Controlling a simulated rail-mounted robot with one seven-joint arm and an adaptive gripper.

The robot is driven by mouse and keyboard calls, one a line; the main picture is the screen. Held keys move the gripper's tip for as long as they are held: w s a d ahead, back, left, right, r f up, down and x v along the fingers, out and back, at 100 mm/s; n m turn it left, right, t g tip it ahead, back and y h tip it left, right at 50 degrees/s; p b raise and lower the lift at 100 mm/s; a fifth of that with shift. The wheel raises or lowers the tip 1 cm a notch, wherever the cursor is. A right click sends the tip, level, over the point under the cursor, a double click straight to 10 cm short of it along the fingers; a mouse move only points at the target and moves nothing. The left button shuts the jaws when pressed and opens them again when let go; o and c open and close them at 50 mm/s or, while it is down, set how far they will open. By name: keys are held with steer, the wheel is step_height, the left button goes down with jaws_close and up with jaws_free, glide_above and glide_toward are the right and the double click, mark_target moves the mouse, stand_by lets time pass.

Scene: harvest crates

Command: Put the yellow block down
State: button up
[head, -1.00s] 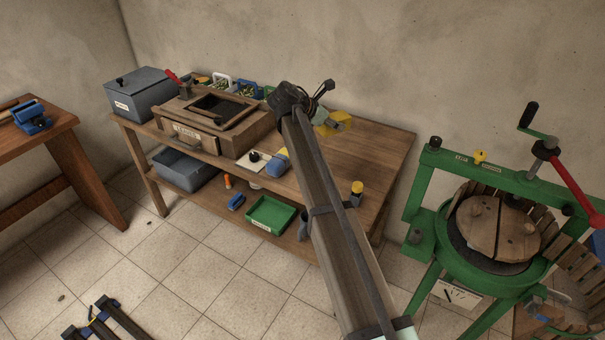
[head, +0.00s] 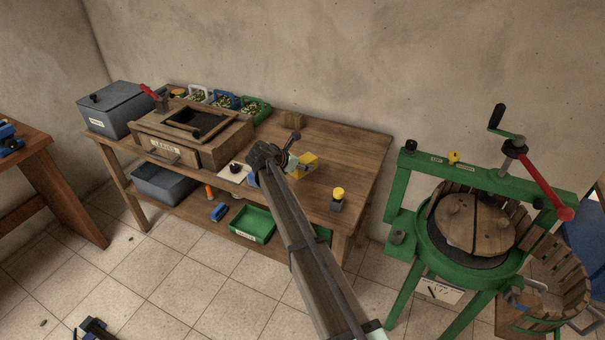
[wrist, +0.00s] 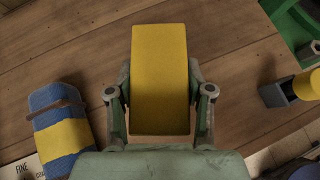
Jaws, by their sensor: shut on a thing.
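The yellow block (wrist: 160,75) is gripped between the two fingers of my gripper (wrist: 160,105) in the wrist view. Its broad yellow face points up at the wrist camera, and a finger presses each side. In the head view the yellow block (head: 309,159) and my gripper (head: 297,163) are over the right part of the wooden bench (head: 350,150). The arm hides part of the gripper and the bench in front of it. I cannot tell whether the block's underside touches the bench top.
A grey piece with a yellow top (head: 338,199) stands right of the block near the front edge. A blue-and-yellow striped object (wrist: 62,130) lies to the left, beside a labelled card. The bench's right part is otherwise clear.

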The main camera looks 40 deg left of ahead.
mark_target(303, 182)
steer(key=shift+f+p, duration=0.4)
steer(key=shift+f, duration=2.1)
steer(key=shift+f, duration=0.2)
steer(key=o, duration=1.3)
steer(key=shift+r, duration=0.1)
steer(key=shift+r, duration=0.1)
steer(key=b+v, duration=0.2)
steer(key=v, duration=1)
